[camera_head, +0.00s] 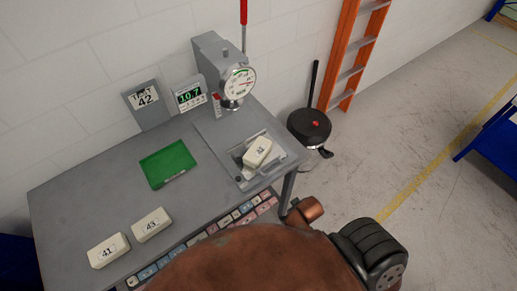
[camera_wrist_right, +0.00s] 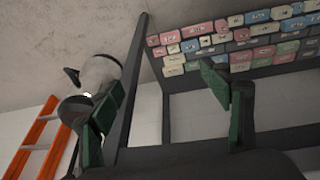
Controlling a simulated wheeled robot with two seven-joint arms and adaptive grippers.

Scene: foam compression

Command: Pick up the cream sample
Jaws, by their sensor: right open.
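Several cream blocks show in the head view. One (camera_head: 257,151) lies tilted on the plate of the grey testing machine (camera_head: 215,61), its label too small to read. Two more lie flat at the table's front left, labelled 41 (camera_head: 108,250) and 43 (camera_head: 152,224). My right gripper (camera_wrist_right: 172,100) is open in the right wrist view, its green-padded fingers apart with nothing between them. My left gripper is not in view.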

